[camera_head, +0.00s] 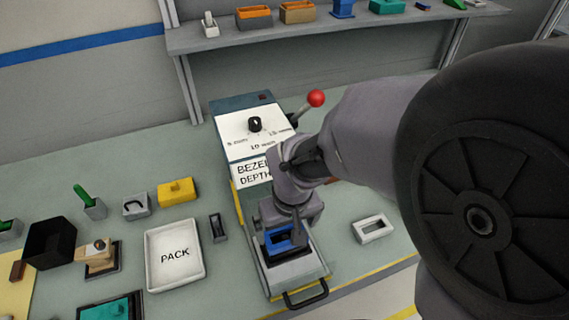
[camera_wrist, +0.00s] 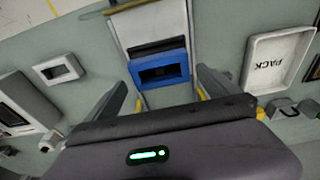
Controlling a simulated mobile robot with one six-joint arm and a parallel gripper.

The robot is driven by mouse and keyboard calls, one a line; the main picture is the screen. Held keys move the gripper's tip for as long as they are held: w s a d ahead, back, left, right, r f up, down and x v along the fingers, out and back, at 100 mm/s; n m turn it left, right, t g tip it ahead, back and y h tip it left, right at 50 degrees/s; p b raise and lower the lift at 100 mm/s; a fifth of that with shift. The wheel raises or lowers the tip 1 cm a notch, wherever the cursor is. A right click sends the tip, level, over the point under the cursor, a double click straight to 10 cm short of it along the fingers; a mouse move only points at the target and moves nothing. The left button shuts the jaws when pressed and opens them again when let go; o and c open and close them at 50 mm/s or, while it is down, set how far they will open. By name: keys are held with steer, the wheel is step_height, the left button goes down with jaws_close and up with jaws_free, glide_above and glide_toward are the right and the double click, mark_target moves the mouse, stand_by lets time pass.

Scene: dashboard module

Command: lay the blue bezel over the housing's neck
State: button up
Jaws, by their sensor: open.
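The blue bezel (camera_wrist: 160,74) is a rectangular frame with a dark opening. It sits over a dark block (camera_wrist: 158,48), perhaps the housing, on the pale slide (camera_wrist: 150,20) of the bezel depth machine. I cannot tell how far down the bezel sits; the neck is not clearly visible. In the head view the bezel (camera_head: 281,240) is partly hidden by my gripper (camera_head: 287,225). In the wrist view my gripper (camera_wrist: 163,82) is open, with one finger toward each side of the bezel; I see no clear contact.
The machine (camera_head: 246,135) stands behind, with a red-knobbed lever (camera_head: 316,98). A black handle (camera_head: 305,295) is at the slide's front. A white frame (camera_head: 373,229) lies to the right. The PACK tray (camera_head: 175,275) and a small dark part (camera_head: 218,228) are left.

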step_height(320, 180, up, 14)
steer(key=s+p, duration=0.2)
steer(key=p, duration=0.2)
steer(key=shift+d+f, duration=0.25)
steer(key=shift+d, duration=0.05)
